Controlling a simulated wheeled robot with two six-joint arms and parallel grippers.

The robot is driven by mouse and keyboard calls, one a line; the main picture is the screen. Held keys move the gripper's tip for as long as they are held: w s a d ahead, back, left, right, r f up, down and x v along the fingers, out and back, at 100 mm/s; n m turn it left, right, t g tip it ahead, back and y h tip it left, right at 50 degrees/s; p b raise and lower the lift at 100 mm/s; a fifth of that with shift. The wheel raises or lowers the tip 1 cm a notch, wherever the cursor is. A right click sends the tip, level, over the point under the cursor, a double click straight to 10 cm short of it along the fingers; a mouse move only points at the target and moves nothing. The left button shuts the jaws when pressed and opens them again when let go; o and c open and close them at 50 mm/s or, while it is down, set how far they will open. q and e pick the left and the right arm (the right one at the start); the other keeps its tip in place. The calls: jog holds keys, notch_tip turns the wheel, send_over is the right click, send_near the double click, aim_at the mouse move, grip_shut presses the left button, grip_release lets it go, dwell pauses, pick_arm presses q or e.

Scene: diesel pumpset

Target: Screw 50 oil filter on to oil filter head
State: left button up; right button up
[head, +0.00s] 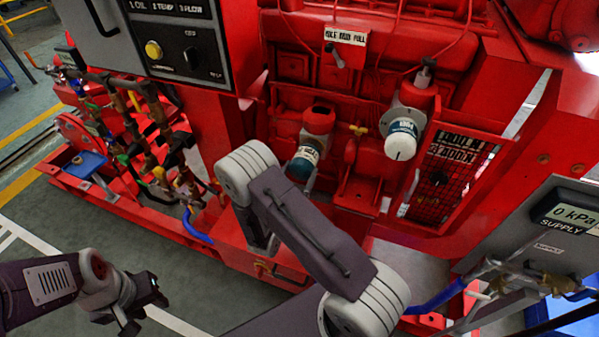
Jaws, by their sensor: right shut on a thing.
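A teal canister filter with a white label band (303,162) sits below a red filter head (319,118) on the engine's side. A white canister filter (401,139) sits under a second red head (417,95) to its right. The labels are too small to tell which is the oil filter. Both canisters appear against their heads; I cannot tell if either is threaded on. My left gripper (147,310) is low at the left over the floor, far from both filters, with its fingers apart and nothing between them.
The red engine (340,95) fills the middle. A grey control panel (185,45) hangs at the upper left above valves and pipes (150,130). A grey supply panel (530,235) stands at the right. The floor (90,225) is clear at the lower left.

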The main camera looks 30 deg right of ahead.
jog(key=shift+w+d, duration=0.1)
jog(key=shift+w+d, duration=0.4)
jog(key=shift+d, duration=0.05)
jog(key=shift+d, duration=0.1)
dwell(0.8)
jog(key=m+b, duration=0.1)
jog(key=m, duration=0.1)
jog(key=m+b, duration=0.2)
jog(key=m, duration=0.1)
jog(key=m+b, duration=0.1)
jog(key=m, duration=0.2)
jog(key=shift+f+b, duration=0.25)
jog(key=shift+b, duration=0.15)
jog(key=shift+r+m, duration=0.15)
jog(key=shift+m, duration=0.35)
